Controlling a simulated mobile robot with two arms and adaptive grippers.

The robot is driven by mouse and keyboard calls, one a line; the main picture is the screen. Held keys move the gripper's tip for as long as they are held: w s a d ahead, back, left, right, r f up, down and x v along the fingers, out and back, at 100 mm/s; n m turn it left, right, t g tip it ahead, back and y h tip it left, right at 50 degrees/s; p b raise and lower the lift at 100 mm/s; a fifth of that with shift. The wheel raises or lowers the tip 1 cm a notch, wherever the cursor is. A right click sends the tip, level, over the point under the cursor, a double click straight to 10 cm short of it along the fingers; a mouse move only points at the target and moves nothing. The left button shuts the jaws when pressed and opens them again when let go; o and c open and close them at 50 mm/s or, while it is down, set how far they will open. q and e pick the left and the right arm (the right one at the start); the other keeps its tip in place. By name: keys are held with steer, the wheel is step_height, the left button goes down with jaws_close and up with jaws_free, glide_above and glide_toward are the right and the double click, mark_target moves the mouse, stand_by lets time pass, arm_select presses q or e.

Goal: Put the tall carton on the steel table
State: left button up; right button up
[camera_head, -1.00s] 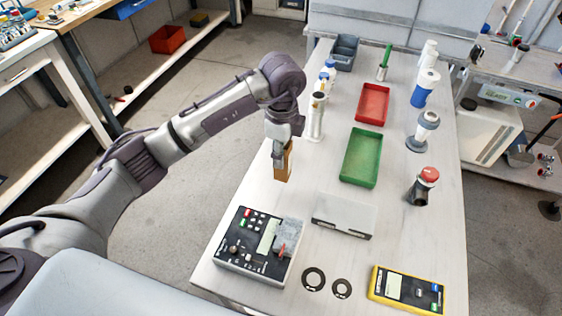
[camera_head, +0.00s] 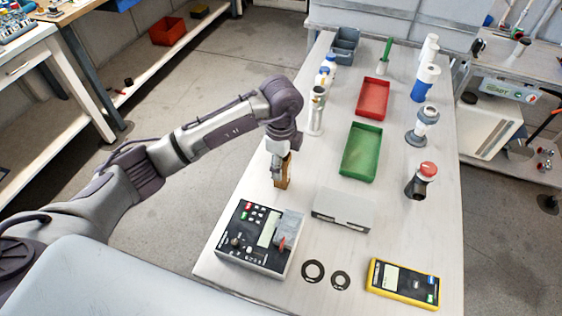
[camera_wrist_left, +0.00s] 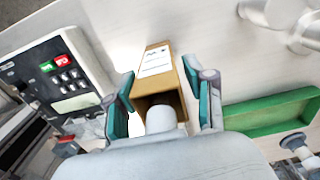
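The tall carton (camera_head: 285,172) is a brown box over the left side of the pale steel table (camera_head: 335,272), in the head view. In the left wrist view the carton (camera_wrist_left: 156,62) shows a white label and lies between the two teal-padded fingers. My left gripper (camera_head: 279,168) points down with its fingers on either side of the carton, apparently touching it. The carton's base is at or just above the table surface; I cannot tell if it touches. My right gripper is out of view.
A control box (camera_head: 257,238) with buttons stands in front of the carton, and a grey-white box (camera_head: 343,209) to its right. Green (camera_head: 361,152) and red (camera_head: 372,98) trays lie farther back. A silver-bodied bottle (camera_head: 315,112) stands behind. A yellow meter (camera_head: 403,284) lies at front right.

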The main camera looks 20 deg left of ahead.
arm_select(q)
steer(key=shift+r, duration=0.15)
step_height(320, 180, up, 11)
steer(key=shift+r+b, duration=0.15)
steer(key=shift+b, duration=0.85)
steer(key=shift+r, duration=0.4)
steer(key=shift+s+f, duration=0.1)
